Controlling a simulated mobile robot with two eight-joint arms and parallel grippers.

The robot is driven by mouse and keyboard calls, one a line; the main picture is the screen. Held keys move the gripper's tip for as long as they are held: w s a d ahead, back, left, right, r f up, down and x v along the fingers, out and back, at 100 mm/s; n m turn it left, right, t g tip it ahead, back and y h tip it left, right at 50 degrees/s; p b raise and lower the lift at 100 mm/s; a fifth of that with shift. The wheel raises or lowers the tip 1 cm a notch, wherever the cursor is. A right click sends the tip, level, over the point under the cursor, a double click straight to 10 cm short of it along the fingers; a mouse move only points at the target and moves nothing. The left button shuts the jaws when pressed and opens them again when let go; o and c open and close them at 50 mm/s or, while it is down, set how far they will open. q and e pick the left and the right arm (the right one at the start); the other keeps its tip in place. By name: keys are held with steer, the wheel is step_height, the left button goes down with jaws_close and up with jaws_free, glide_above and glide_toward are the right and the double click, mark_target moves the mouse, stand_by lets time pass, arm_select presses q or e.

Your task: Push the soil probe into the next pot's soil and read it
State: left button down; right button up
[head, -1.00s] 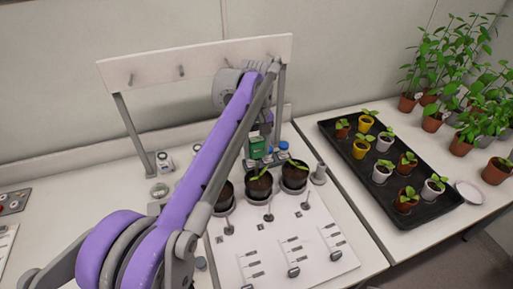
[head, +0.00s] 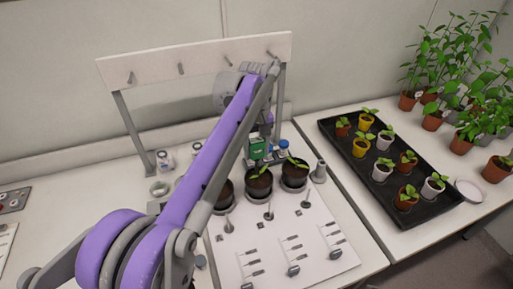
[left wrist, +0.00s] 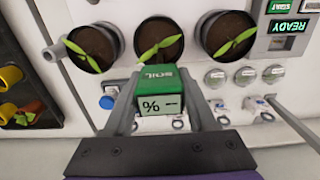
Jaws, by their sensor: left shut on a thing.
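My left gripper (head: 265,142) is shut on the green soil probe (head: 258,151), held behind the row of pots. In the left wrist view the probe (left wrist: 165,92) sits between the two fingers; its display reads "% --". Its tip is hidden. Three dark pots of soil stand in a row: a left one (head: 224,198), a middle one (head: 259,190) and a right one (head: 294,180) in the head view. Green seedlings show in all three pots in the left wrist view, where the probe's body appears just below the middle pot (left wrist: 172,55). My right gripper is not in view.
A white panel with small tools (head: 275,240) lies before the pots. A pegged rack board (head: 200,58) stands behind. A black tray (head: 440,215) of potted seedlings is on the right. A "READY" display (left wrist: 288,26) and several round jars (left wrist: 215,78) show in the left wrist view.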

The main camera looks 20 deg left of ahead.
mark_target(256, 158)
arm_select(q)
steer(key=shift+f+b, duration=0.8)
steer(key=shift+f, duration=1)
steer(key=shift+f, duration=0.15)
steer(key=shift+c, duration=0.6)
jaws_free()
step_height(256, 158, up, 11)
steer(key=shift+f+p, duration=0.1)
steer(key=shift+p, duration=0.7)
